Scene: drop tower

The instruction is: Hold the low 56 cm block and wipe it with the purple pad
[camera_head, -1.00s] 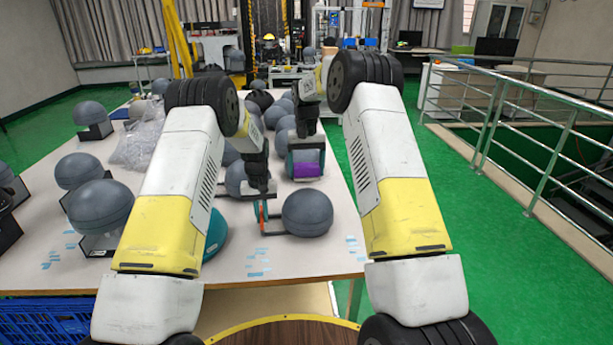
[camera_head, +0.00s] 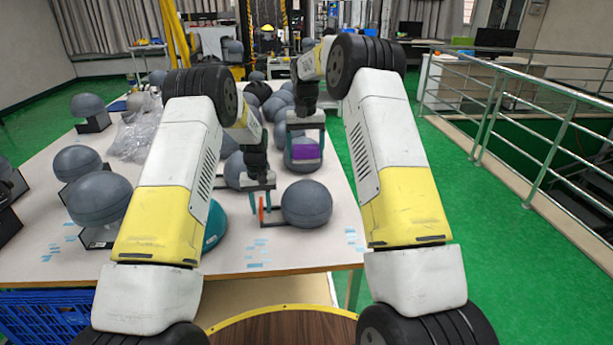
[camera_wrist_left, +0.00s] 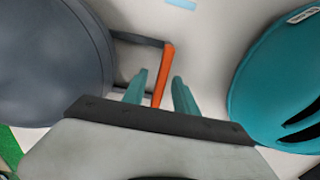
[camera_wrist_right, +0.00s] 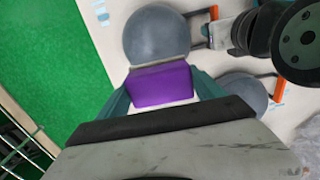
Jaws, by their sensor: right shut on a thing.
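The low block is a grey dome (camera_head: 306,204) on the table's near right part, with a dark frame and an upright orange bar (camera_head: 261,209) on its left. My left gripper (camera_head: 261,200) is open, its teal fingers on either side of the orange bar. In the left wrist view the bar (camera_wrist_left: 163,78) lies between the parted fingers; contact cannot be told. My right gripper (camera_head: 306,148) is shut on the purple pad (camera_head: 307,152) and holds it above the table, beyond the block. In the right wrist view the pad (camera_wrist_right: 161,85) sits between the fingers, overlapping a grey dome (camera_wrist_right: 156,36).
A teal helmet-like object (camera_head: 215,226) stands left of the block, close to my left arm. Several other grey domes (camera_head: 100,200) stand on the left and back of the table (camera_head: 300,250). Clear plastic wrap (camera_head: 135,135) lies at left. A metal railing (camera_head: 500,120) runs at right.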

